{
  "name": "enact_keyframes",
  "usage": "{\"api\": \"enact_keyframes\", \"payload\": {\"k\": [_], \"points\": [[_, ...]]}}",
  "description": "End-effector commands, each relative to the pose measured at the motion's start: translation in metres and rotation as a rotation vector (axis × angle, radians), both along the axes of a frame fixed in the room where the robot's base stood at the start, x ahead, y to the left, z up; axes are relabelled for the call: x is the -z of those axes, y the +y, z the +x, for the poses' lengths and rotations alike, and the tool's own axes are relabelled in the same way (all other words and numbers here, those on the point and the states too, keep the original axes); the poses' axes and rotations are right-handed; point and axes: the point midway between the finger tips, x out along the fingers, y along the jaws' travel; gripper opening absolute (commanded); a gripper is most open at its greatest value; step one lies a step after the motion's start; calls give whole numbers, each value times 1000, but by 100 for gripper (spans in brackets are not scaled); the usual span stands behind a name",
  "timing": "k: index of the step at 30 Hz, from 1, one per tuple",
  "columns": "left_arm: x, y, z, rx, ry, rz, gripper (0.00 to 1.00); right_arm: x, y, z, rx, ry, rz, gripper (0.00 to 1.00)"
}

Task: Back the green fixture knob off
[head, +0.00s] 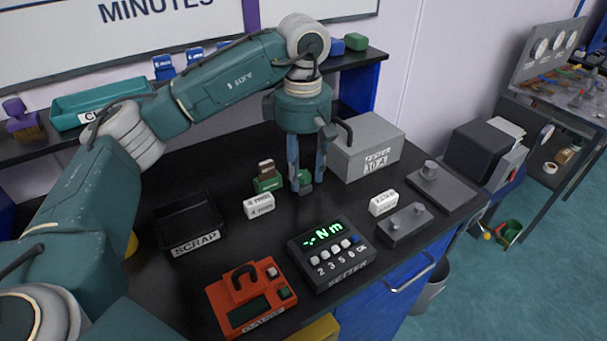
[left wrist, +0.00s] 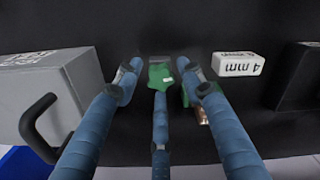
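The green fixture (head: 267,184) stands on the black bench with a brown block on its top; in the left wrist view it is mostly hidden behind a finger. Its green knob (head: 306,178) sits at the fixture's right side and shows between the fingertips in the left wrist view (left wrist: 160,74). My left gripper (head: 307,184) points down over the knob. Its blue fingers (left wrist: 160,82) are spread around the knob, with gaps visible at the sides; contact with the middle finger cannot be told. My right gripper is not in view.
A grey tester box (head: 366,150) stands close to the right of the gripper. White labelled blocks (head: 260,206) (head: 383,203) lie nearby.

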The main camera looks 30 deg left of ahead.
Motion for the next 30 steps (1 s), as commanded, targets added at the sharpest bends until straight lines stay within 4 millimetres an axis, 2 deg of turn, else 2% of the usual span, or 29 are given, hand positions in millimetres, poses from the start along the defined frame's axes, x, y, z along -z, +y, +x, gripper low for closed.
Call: {"api": "enact_keyframes", "payload": {"k": [3,8,15,20,27,30], "points": [[0,0,0,148,0,0,39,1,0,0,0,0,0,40],[0,0,0,247,0,0,39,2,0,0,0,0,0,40],[0,0,0,548,0,0,39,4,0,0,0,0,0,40],[0,0,0,647,0,0,39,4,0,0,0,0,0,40],[0,-1,0,948,-1,1,39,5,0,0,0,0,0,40],[0,-1,0,1011,-1,0,39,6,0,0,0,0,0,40]]}}
